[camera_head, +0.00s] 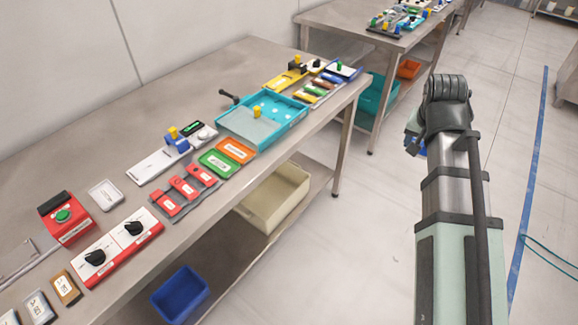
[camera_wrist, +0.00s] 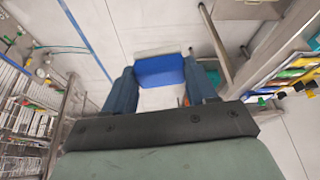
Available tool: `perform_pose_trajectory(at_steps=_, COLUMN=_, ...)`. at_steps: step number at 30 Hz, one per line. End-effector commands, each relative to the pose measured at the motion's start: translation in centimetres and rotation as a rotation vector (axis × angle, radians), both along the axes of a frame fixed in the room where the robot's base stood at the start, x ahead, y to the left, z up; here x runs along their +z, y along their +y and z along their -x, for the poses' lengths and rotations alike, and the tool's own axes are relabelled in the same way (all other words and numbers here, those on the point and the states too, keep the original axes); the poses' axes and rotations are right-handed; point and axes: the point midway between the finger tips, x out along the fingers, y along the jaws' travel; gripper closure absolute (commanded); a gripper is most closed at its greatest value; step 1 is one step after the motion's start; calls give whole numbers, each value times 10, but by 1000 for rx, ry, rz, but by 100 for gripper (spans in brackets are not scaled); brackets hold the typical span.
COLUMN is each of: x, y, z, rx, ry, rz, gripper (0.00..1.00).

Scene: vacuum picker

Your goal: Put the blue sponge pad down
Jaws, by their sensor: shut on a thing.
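The blue sponge pad (camera_wrist: 160,72) sits between the two dark blue fingers of my gripper (camera_wrist: 160,82) in the wrist view. A pale grey-white strip runs along its far edge. My gripper is shut on the pad and holds it in the air, with floor showing beyond it. In the head view, my gripper (camera_head: 414,125) is at the right, mostly hidden behind my own arm, off the right side of the steel workbench (camera_head: 220,90). Only a small blue patch shows below it there, and I cannot tell clearly whether it is the pad.
The workbench holds a turquoise tray (camera_head: 235,128), red switch blocks, small panels and coloured parts. A cream bin (camera_head: 272,200) and a blue bin (camera_head: 180,294) are on the shelf below. A second table (camera_head: 345,20) stands behind. Open floor lies between bench and arm.

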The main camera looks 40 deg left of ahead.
Motion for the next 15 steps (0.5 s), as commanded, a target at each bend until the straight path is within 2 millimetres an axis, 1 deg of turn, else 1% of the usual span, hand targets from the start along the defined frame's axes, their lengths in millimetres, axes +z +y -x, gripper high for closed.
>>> perform_pose_trajectory(at_steps=1, x=-1, y=16, z=7, rx=28, ry=0, rz=0, gripper=77)
perform_pose_trajectory(at_steps=3, x=-2, y=35, z=16, rx=61, ry=0, rz=0, gripper=77)
perform_pose_trajectory(at_steps=8, x=-4, y=77, z=38, rx=134, ry=1, rz=0, gripper=77)
perform_pose_trajectory(at_steps=15, x=-7, y=139, z=76, rx=247, ry=1, rz=0, gripper=77)
